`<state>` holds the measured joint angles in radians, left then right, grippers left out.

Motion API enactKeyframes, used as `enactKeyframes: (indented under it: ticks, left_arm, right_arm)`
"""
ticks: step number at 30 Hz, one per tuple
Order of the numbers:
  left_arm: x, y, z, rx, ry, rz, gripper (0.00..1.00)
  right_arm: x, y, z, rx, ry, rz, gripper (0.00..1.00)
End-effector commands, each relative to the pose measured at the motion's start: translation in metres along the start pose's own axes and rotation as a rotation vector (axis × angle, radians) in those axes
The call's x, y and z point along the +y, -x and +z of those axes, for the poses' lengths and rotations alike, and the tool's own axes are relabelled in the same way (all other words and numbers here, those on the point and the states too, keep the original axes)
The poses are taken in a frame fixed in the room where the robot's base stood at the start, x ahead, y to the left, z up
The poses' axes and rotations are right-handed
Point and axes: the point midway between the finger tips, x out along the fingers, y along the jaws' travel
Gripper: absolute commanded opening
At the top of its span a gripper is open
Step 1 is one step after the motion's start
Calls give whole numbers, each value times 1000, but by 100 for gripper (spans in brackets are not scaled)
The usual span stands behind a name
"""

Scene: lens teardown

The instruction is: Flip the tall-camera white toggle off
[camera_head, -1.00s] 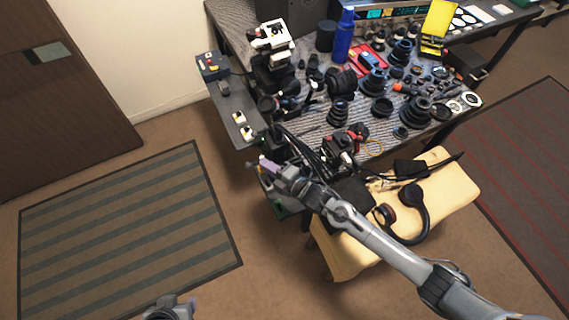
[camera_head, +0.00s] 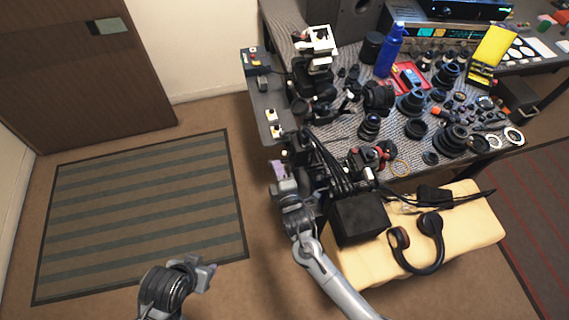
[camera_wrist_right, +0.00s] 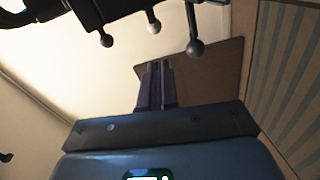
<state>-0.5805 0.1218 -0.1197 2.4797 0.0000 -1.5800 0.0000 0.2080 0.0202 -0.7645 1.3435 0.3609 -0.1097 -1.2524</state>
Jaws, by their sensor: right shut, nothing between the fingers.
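My right gripper (camera_head: 279,169) is beside the left edge of the workbench in the head view. Its fingers are closed together and empty in the right wrist view (camera_wrist_right: 155,82). In that view a white ball-tipped toggle (camera_wrist_right: 153,26) hangs from a dark part at the top, between two dark ball-tipped toggles (camera_wrist_right: 107,40) and (camera_wrist_right: 195,47). The closed fingertips appear below the toggles in the picture; no contact shows. I cannot make out these toggles in the head view. My left gripper (camera_head: 205,272) is at the bottom, away from the bench; its jaw opening is unclear.
A narrow dark shelf (camera_head: 263,104) with small white switch boxes runs along the bench's left side. A white-topped device (camera_head: 318,42) stands behind. Black cables (camera_head: 325,165) and a black box (camera_head: 359,218) lie near the right arm.

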Motion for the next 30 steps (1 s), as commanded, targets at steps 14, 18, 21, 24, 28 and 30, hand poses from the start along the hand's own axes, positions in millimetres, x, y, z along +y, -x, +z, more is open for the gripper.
enactKeyframes:
  ticks: [14,18,21,24,28,30]
  left_arm:
    - [-1,27,-9,1,-2,0,43]
    - [0,29,-10,1,3,3,43]
    - [1,30,-10,2,5,5,43]
    - [1,30,-10,2,7,6,43]
    - [1,30,-10,2,7,6,43]
    - [1,30,-10,2,7,6,43]
  right_arm:
    - [0,81,-24,-1,0,-2,0]
    - [-1,94,-27,-1,1,-1,0]
    - [-2,100,-28,-2,1,-1,0]
    - [-2,102,-29,-2,1,0,0]
    - [-2,102,-29,-1,1,0,0]
    - [-2,102,-29,-1,1,0,0]
